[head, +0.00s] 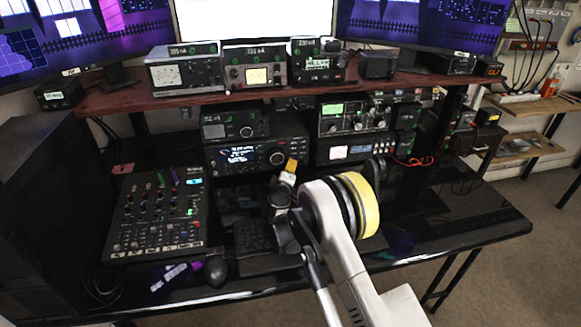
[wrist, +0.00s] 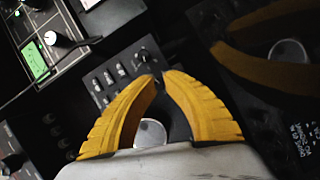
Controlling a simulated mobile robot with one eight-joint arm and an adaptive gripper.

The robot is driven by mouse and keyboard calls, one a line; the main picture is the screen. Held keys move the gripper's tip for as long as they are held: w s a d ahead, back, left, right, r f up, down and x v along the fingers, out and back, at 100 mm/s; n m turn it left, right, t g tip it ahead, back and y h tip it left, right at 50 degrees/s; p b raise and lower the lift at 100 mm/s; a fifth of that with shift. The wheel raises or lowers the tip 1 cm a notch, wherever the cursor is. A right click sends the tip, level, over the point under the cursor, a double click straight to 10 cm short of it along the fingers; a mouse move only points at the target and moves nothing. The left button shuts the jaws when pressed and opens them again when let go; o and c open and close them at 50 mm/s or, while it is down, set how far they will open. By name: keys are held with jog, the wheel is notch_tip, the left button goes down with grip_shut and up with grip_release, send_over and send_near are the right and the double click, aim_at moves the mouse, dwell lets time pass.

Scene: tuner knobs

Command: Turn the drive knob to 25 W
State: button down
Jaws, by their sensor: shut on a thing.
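My gripper (head: 291,165) is at the right side of the front of a black radio (head: 238,157) with a lit screen and a large dial. In the wrist view its two yellow fingers (wrist: 157,76) come together at the tips, closed on a small dark knob that is mostly hidden between them. No label or power reading is legible, so I cannot tell the drive knob's setting.
A unit with a green display (head: 335,108) stands to the right of the radio. A mixer (head: 160,215) lies on the left of the black desk, with a mouse (head: 215,270) near its front. A glossy dark surface beside the fingers mirrors them in the wrist view.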

jog(key=shift+n, duration=0.3)
jog(key=c, duration=1.4)
grip_release()
jog(key=s, duration=0.4)
jog(key=s+r, duration=0.1)
jog(key=s, duration=0.3)
jog(key=s+a, duration=0.1)
jog(key=s, duration=0.3)
jog(key=shift+a+r, duration=0.1)
jog(key=shift+r, duration=0.05)
jog(key=shift+w, duration=0.1)
